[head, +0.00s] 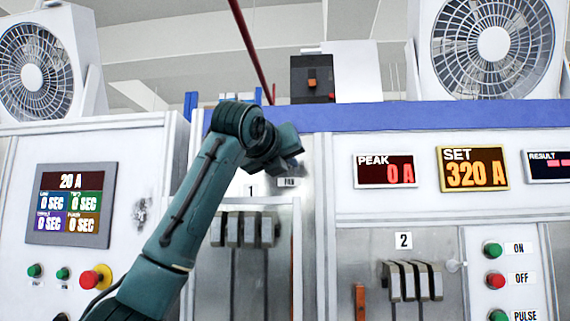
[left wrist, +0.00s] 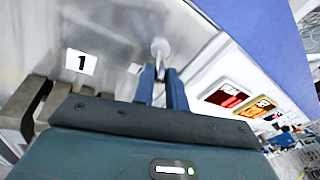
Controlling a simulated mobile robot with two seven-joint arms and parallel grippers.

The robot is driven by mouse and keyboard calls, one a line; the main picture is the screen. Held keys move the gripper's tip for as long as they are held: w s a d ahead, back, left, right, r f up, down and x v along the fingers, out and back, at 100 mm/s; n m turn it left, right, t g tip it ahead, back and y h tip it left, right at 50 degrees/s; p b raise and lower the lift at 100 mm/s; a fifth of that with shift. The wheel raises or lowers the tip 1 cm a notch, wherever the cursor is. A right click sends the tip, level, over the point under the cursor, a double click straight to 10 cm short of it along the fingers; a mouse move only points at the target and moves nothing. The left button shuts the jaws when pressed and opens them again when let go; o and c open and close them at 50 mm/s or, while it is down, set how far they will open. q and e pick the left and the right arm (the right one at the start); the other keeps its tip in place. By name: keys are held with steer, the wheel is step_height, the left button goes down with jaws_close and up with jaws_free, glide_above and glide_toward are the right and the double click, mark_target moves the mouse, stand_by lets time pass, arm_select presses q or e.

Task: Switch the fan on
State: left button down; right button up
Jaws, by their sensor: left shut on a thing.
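The fan switch is a small pale toggle with a round knob (left wrist: 160,48), mounted on the metal panel and seen in the left wrist view. A small FAN label (head: 288,182) sits just below my gripper in the head view. My left gripper (head: 292,164) reaches the panel top beside the number 1 sign. In the left wrist view its two blue-green fingers (left wrist: 161,72) are shut on the fan switch, with the knob showing beyond their tips. In the head view the gripper hides the switch. My right gripper is not in view.
White fans stand on the cabinets at left (head: 35,70) and right (head: 493,45). Breaker levers (head: 240,230) hang below my gripper. A SET display (head: 473,168) reads 320 A. ON, OFF and PULSE buttons (head: 494,280) are at right. A red emergency button (head: 95,277) is at lower left.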

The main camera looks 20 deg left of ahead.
arm_select(q)
steer(key=shift+s+r+n+g, duration=0.1)
steer(key=shift+r+n+g, duration=0.1)
steer(key=shift+r+g, duration=0.45)
steer(key=shift+r+n+g, duration=0.2)
steer(key=shift+r+g, duration=0.05)
steer(key=shift+g, duration=0.7)
steer(key=c, duration=1.4)
jaws_free()
steer(key=shift+f, duration=0.1)
steer(key=shift+c, duration=0.2)
steer(key=b+v, duration=0.2)
steer(key=v, duration=1.1)
steer(key=shift+a, duration=0.15)
